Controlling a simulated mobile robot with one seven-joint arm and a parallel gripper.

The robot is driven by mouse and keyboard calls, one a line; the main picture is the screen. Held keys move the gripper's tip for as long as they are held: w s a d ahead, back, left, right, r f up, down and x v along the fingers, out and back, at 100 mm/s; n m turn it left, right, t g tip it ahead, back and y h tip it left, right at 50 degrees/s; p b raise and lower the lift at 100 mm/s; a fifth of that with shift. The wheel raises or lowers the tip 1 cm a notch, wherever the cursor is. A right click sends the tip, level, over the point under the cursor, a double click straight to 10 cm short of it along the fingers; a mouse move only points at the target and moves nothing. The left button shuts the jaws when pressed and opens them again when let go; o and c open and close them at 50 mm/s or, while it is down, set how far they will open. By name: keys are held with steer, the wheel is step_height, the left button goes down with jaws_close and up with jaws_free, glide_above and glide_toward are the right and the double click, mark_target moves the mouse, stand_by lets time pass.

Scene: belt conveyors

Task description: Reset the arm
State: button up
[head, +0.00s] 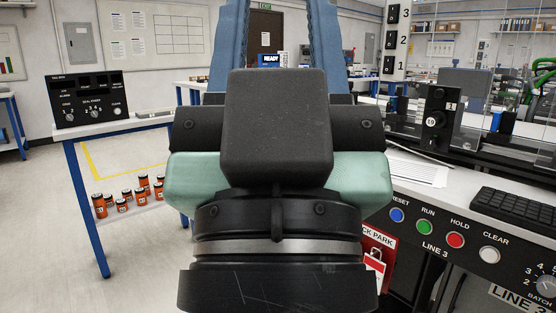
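My gripper (279,35) fills the middle of the head view, pointing away from the camera. It has a dark housing, a pale green body behind it and a black wrist with a metal band. Two blue fingers stand well apart and run up past the top edge, so their tips are cut off. The background shows through the gap, and I see nothing held between them. My wrist is apart from the tables on both sides as far as I can see.
At right, the Line 3 panel (425,262) has blue, green, red and white buttons and a keyboard (513,209) above. At left, a blue-legged table (72,165) holds a black dial box (88,98). Orange cans (99,206) stand lower.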

step_height(320, 180, up, 35)
steer(key=p, duration=3.3)
steer(key=shift+r, duration=0.1)
